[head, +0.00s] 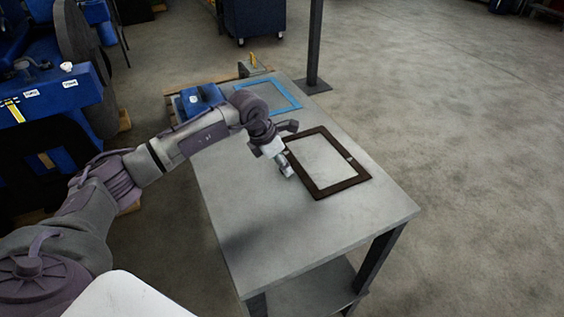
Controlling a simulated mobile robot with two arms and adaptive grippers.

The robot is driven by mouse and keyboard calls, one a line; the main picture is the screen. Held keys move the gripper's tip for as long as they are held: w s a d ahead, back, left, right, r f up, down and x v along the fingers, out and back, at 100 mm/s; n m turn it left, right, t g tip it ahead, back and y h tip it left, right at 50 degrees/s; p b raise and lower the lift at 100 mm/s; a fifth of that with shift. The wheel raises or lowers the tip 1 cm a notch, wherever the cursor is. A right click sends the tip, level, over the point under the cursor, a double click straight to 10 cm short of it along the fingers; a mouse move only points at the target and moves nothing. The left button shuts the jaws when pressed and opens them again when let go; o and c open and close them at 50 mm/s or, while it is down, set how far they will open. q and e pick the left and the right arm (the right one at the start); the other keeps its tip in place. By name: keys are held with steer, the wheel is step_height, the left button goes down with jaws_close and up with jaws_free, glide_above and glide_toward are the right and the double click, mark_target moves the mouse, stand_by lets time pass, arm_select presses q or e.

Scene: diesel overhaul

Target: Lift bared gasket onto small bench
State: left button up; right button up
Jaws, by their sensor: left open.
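A dark brown rectangular frame gasket (343,183) lies flat on the grey small bench (262,233), on its right half. A blue rectangular frame gasket (287,108) lies flat farther back on the same bench. I cannot tell from the picture which one the task calls bared. My left gripper (286,170) is open, pointing down at the left edge of the dark gasket. It hides a little of that edge. I cannot tell whether it touches the gasket. My right gripper is not in view.
A blue block-like part (201,99) stands beside the far left edge of the bench. A dark post (315,45) rises behind the bench's far end. Blue machinery (60,95) fills the left side. The bench's near part and the floor to the right are clear.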

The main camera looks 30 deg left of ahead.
arm_select(q)
steer(key=v, duration=1.2)
steer(key=shift+f, duration=0.1)
